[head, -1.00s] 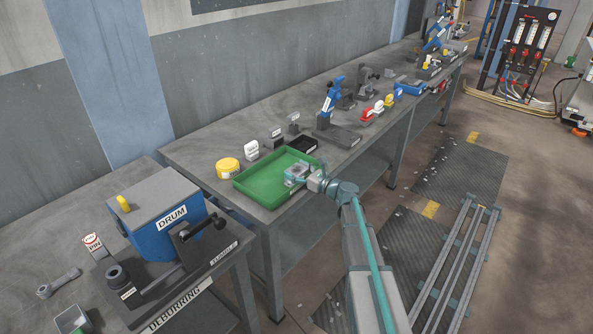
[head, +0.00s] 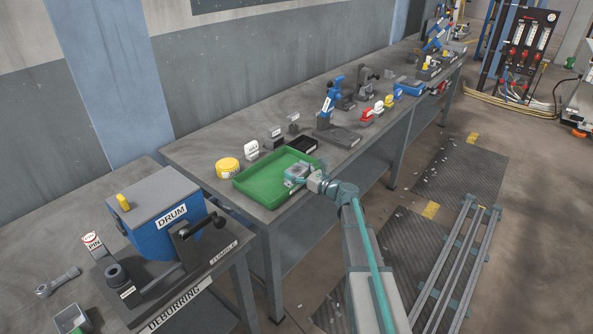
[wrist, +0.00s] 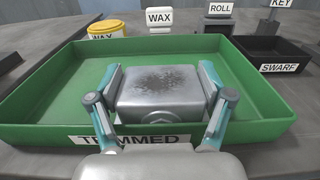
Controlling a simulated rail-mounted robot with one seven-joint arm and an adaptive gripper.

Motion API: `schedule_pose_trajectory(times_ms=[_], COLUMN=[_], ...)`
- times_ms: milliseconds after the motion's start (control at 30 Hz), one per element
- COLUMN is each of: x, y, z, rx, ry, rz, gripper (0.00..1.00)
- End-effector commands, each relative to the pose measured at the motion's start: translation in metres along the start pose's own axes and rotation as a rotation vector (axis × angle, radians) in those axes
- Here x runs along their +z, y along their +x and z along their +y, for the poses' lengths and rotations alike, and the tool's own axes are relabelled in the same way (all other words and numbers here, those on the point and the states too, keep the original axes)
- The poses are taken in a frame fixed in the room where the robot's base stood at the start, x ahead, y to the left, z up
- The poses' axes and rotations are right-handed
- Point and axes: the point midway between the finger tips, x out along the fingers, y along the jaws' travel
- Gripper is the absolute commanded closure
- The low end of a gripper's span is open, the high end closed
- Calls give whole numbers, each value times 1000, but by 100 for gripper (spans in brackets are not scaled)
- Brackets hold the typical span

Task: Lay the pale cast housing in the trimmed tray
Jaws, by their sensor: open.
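The pale cast housing (wrist: 162,90) is a silvery block with a dark speckled patch on top. In the wrist view it sits between the two fingers of my gripper (wrist: 163,98), which is open around it. The green tray (wrist: 50,138), labelled TRIMMED, lies under and around the housing; it also shows in the head view (head: 262,192). In the head view my gripper (head: 300,178) is at the tray's right end, with the housing (head: 294,172) at its tip. I cannot tell whether the housing's underside touches the tray floor.
A yellow WAX tin (head: 227,168) stands left of the tray. A black SWARF tray (wrist: 280,58) is close on its right, and WAX and ROLL signs (wrist: 218,22) stand behind. The tray's left part is empty. The blue DRUM box (head: 165,215) is on the nearer bench.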

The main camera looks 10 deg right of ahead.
Motion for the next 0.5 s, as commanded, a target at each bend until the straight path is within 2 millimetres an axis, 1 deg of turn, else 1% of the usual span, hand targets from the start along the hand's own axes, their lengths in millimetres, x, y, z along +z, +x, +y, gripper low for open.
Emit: schedule_pose_trajectory(times_ms=[33, 100, 133, 200, 500], x=[-8, 0, -1, -4, 0], y=[-3, -3, -6, -20, -82], z=[3, 3, 3, 4, 4], rx=[1, 1, 0, -2, -3], ry=[2, 1, 2, 2, 0], rz=[20, 21, 21, 20, 18], gripper=[0, 0, 0, 0, 0])
